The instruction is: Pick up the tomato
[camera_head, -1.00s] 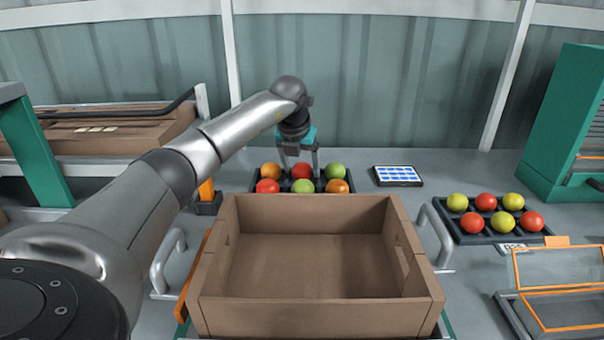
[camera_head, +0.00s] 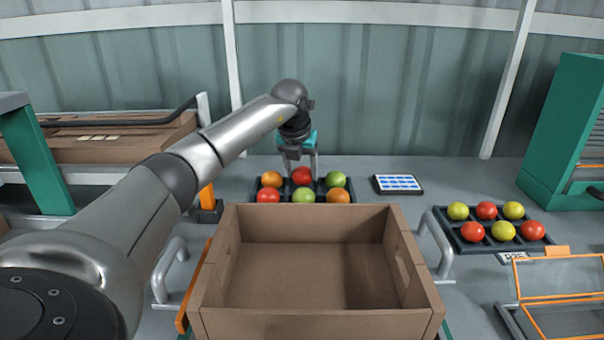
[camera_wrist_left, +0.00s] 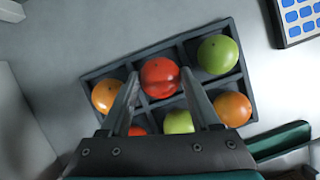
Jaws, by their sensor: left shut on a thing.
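My left gripper (camera_head: 302,172) is shut on a red tomato (camera_head: 302,175) in the middle of the back row of a dark tray (camera_head: 257,198) behind the cardboard box. In the left wrist view the gripper (camera_wrist_left: 160,88) has one finger on each side of the red tomato (camera_wrist_left: 160,77). The tomato looks slightly higher than its neighbours; its underside is hidden. An orange tomato (camera_head: 271,179) and a green tomato (camera_head: 336,179) flank it. The front row holds a red (camera_head: 268,195), a green (camera_head: 303,195) and an orange one (camera_head: 338,196). My right gripper is not in view.
An open, empty cardboard box (camera_head: 315,325) stands in front of the tray. A tablet (camera_head: 398,185) lies right of the tray. A second tray (camera_head: 449,232) of red and yellow-green tomatoes sits further right. An orange-framed clear box (camera_head: 560,285) is at right front.

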